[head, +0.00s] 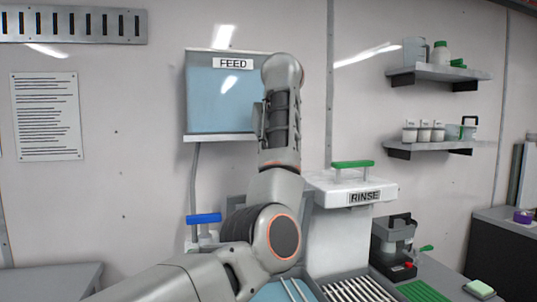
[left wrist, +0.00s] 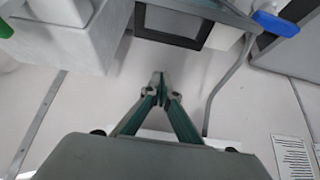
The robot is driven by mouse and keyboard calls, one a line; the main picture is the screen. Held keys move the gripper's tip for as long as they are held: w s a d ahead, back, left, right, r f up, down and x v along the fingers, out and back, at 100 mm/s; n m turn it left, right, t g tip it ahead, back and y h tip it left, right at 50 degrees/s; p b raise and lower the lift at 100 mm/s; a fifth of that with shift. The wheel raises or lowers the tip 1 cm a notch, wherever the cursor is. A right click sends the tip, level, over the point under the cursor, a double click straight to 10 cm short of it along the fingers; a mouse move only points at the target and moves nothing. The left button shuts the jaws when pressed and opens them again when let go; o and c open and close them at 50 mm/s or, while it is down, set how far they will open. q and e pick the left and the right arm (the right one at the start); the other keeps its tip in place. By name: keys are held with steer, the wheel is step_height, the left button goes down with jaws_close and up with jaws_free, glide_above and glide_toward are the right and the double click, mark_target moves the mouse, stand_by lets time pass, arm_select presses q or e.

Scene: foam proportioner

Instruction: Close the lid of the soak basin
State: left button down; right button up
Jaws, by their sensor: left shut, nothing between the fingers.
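No label reading SOAK shows, and I cannot pick out the soak basin's lid for sure. A light blue surface (head: 272,292) with thin rods shows at the bottom of the head view, partly behind my left arm; I cannot tell whether it belongs to the basin. My left gripper (left wrist: 158,84) is shut and empty in the left wrist view, in front of the pale wall and touching nothing visible. In the head view my raised left arm hides its fingers. My right gripper is in neither view.
A white RINSE unit (head: 340,190) with a green handle (head: 352,164) stands right of my arm. A blue FEED tank (head: 222,105) hangs behind it. A blue handle (head: 203,218) is at left. Grey racks and a dark caddy (head: 393,236) fill the lower right.

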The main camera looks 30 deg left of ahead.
arm_select(q)
steer(key=f, duration=0.1)
steer(key=d+f, duration=0.1)
steer(key=s+f, duration=0.1)
steer(key=shift+d+f, duration=0.2)
steer(key=shift+f, duration=0.15)
steer(key=shift+s+f, duration=0.1)
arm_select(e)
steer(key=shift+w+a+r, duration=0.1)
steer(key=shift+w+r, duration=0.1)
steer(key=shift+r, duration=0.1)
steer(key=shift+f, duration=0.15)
